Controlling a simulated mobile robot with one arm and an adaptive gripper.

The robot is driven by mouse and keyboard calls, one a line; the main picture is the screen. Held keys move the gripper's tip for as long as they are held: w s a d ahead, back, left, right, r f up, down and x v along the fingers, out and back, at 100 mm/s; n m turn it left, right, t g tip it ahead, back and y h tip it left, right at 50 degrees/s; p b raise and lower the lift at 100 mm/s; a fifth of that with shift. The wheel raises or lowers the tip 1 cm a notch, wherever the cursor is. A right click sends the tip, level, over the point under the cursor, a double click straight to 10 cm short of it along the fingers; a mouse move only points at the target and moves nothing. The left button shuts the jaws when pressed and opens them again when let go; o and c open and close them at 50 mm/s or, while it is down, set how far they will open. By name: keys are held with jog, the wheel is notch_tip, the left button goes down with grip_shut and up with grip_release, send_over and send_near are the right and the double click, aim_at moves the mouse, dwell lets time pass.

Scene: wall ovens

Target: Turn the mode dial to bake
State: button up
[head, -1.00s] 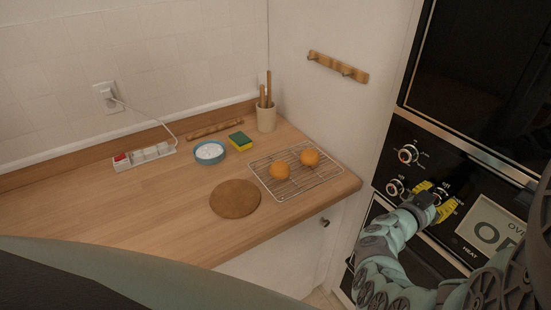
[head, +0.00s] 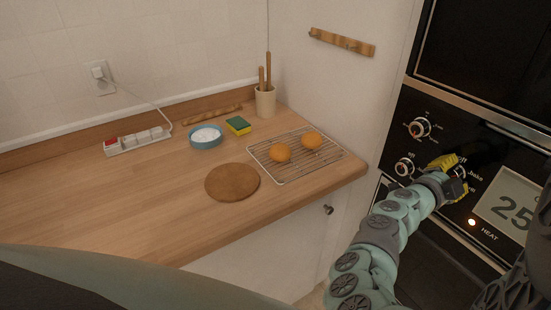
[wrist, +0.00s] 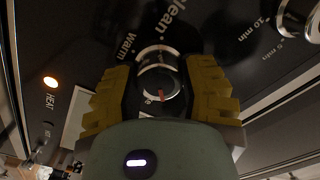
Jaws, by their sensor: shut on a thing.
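The mode dial (head: 457,172) is a round silver knob on the black oven panel, left of the display. The word "bake" stands just right of it in the head view. My gripper (head: 449,176) is shut on the dial, with yellow fingers on opposite sides. In the wrist view the dial (wrist: 160,75) sits between the fingers of my gripper (wrist: 160,88). A red mark shows on its lower part, towards my palm. "Warm" and "clean" are printed beyond it; the label nearest my palm is mostly hidden. The display (head: 508,203) reads "25", its right end cut off.
The HEAT lamp (head: 472,222) is lit. Two other knobs, an upper one (head: 419,128) and a lower one (head: 404,167), sit close left of my gripper. The counter (head: 100,200) on the left holds a wire rack (head: 318,163) with two oranges.

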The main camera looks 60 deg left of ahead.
jog(key=shift+f+m+b, duration=0.15)
jog(key=shift+m+b, duration=0.85)
jog(key=shift+m, duration=0.2)
jog(key=o, duration=1.3)
jog(key=shift+c, duration=0.2)
jog(key=s, duration=1.2)
jog(key=shift+a, duration=0.2)
